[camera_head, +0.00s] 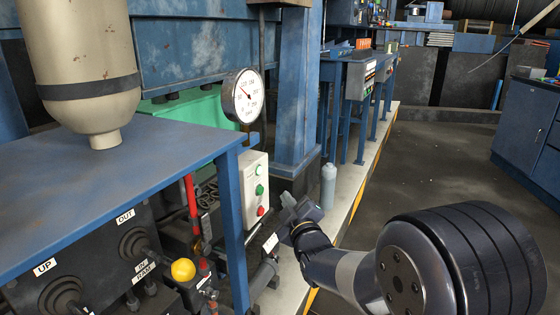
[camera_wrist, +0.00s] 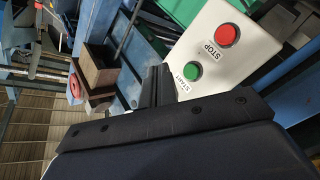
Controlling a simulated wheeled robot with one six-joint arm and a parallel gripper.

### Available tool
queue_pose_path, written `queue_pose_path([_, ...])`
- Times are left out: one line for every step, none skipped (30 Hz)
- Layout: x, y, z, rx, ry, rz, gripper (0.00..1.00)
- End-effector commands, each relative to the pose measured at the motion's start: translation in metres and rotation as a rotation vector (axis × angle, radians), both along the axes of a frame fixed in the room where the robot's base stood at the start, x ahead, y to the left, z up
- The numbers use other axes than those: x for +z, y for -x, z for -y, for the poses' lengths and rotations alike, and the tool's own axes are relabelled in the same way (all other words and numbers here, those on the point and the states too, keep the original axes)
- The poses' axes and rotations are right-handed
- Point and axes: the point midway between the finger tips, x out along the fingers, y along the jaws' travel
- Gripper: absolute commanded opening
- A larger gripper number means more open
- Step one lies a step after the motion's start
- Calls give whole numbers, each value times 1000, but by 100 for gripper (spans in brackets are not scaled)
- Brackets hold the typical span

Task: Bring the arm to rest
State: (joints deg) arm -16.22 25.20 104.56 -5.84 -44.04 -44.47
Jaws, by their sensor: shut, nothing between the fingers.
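My gripper (camera_head: 287,205) is shut and empty at the end of my arm, in the lower middle of the head view. In the wrist view its dark fingers (camera_wrist: 155,86) are together. They point at the side of a white control box, close to its green button. The control box (camera_head: 255,190) is on the blue frame, left of my gripper in the head view. It carries a red STOP button (camera_wrist: 227,35) and a green START button (camera_wrist: 191,71). I cannot tell whether the fingertips touch the box. My arm reaches in from the lower right of the head view.
A blue table (camera_head: 60,205) with a beige tank (camera_head: 85,60) stands at the left. A yellow-knobbed lever (camera_head: 183,269) and a round gauge (camera_head: 243,96) are near the box. A grey bottle (camera_head: 328,187) stands on the pale ledge. The floor (camera_head: 425,165) at the right is clear.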

Motion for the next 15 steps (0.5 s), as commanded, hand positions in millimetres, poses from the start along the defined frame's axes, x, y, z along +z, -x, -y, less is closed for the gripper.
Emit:
queue_pose_path([3, -1, -4, 2, 1, -2, 0])
queue_pose_path([4, -1, -3, 2, 1, -2, 0])
queue_pose_path([4, -1, -3, 2, 1, -2, 0])
queue_pose_path([4, -1, -3, 1, 1, -3, 0])
queue_pose_path([4, -2, -3, 2, 1, -3, 0])
queue_pose_path([5, -2, -4, 1, 1, -3, 0])
queue_pose_path([5, -2, -4, 2, 1, -3, 0])
queue_pose_path([4, -2, -4, 1, 2, -4, 0])
queue_pose_path([4, -2, -4, 1, 2, -4, 0])
queue_pose_path([4, -1, -4, 0, 1, -3, 0])
queue_pose_path([4, -1, -4, 1, 2, -4, 0])
queue_pose_path([4, -1, -4, 1, 2, -4, 0])
queue_pose_path([2, 0, -2, -1, 1, -2, 0])
queue_pose_path([-2, 2, 7, -4, 0, 1, 0])
queue_pose_path([-2, 6, 14, -4, 0, 2, 0])
